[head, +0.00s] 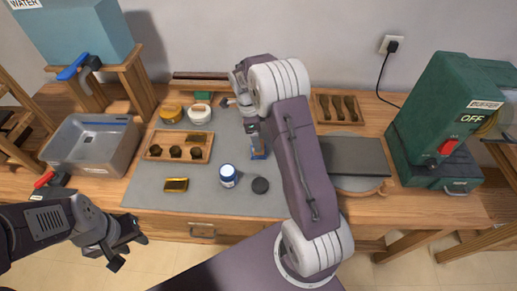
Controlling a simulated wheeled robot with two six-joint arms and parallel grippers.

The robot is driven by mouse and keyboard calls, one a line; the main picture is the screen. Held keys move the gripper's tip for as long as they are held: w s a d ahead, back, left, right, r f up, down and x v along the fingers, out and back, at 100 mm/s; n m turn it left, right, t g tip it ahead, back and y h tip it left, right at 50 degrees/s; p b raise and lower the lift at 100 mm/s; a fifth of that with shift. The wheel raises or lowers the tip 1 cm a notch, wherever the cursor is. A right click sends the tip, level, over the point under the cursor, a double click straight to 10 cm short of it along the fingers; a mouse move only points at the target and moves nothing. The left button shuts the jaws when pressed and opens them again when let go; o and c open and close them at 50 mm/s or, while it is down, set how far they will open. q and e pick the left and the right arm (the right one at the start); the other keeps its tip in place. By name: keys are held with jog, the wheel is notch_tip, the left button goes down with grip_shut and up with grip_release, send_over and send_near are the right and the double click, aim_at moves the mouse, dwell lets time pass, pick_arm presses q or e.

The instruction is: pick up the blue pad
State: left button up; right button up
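A small blue pad (259,151) stands on the grey mat (145,193) near the middle of the bench, partly hidden by my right gripper. My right gripper (256,133) points down right at the pad; its fingers are too small and covered by the arm to tell whether they are open, shut or touching it. My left gripper (129,249) is open and empty, in front of the bench's front edge at the lower left.
A metal basin (93,143) stands left, a green buffer machine (440,110) right.

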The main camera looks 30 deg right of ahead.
jog(key=f, duration=0.5)
jog(key=shift+s+d+f, duration=0.1)
jog(key=shift+s+d, duration=0.05)
jog(key=shift+d, duration=0.2)
jog(key=c, duration=1.5)
jog(key=shift+o, duration=0.2)
jog(key=shift+r, duration=0.2)
jog(key=shift+r, duration=0.3)
jog(key=r, duration=0.3)
jog(key=shift+s+d+r, duration=0.15)
jog(key=shift+s+r, duration=0.25)
jog(key=s+d+r, duration=0.3)
jog(key=s+r, duration=0.3)
jog(key=s, duration=0.4)
jog(key=shift+s+d+r+b, duration=0.15)
jog(key=shift+d+r+b, duration=0.1)
jog(key=shift+b, duration=0.2)
